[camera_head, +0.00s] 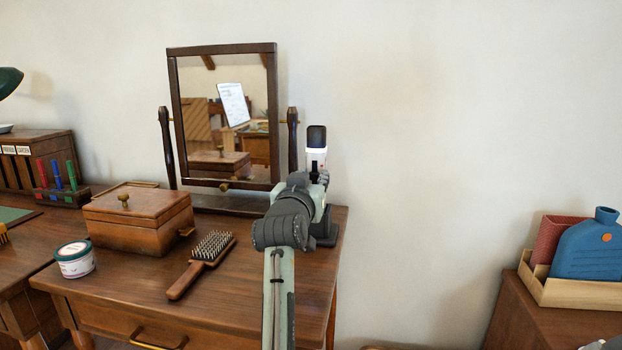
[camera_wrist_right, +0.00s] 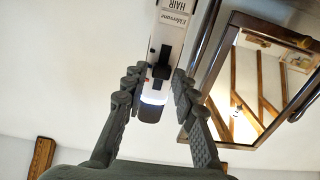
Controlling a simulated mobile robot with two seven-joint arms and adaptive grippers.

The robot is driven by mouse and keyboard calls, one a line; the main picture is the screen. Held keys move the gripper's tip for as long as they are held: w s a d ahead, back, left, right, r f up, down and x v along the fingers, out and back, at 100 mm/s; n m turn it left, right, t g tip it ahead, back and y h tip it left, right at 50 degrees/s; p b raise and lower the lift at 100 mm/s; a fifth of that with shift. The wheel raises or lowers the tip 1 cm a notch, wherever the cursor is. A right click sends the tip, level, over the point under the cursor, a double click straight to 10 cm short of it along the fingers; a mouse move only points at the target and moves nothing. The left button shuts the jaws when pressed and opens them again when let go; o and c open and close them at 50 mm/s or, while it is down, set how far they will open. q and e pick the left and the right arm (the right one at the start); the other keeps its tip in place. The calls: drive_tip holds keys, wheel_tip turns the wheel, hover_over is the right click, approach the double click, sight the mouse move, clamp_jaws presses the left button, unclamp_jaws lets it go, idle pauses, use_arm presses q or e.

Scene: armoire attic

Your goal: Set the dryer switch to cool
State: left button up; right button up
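The hair dryer (camera_head: 316,155) stands upright in a dark holder (camera_head: 326,236) at the desk's right end, white with a black top. In the right wrist view, its white and black body (camera_wrist_right: 169,40) carries black switch parts (camera_wrist_right: 162,62) and a lit band near its dark end. My right gripper (camera_head: 316,180) is in front of the dryer, hiding its lower part. In the wrist view, my right gripper (camera_wrist_right: 160,76) has its fingers apart, one on each side of the dryer's switch area; I cannot tell whether they touch it.
A tilting mirror (camera_head: 222,46) stands just left of the dryer. A wooden box (camera_head: 140,215), hairbrush (camera_head: 205,258) and round tub (camera_head: 75,260) are on the desk (camera_head: 110,285). Bare wall and open space lie to the right, before another cabinet (camera_head: 560,325).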

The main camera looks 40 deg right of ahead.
sight(312, 131)
drive_tip(key=shift+o, duration=0.8)
wheel_tip(312, 131, up, 10)
drive_tip(key=shift+r, duration=0.1)
idle(0.4)
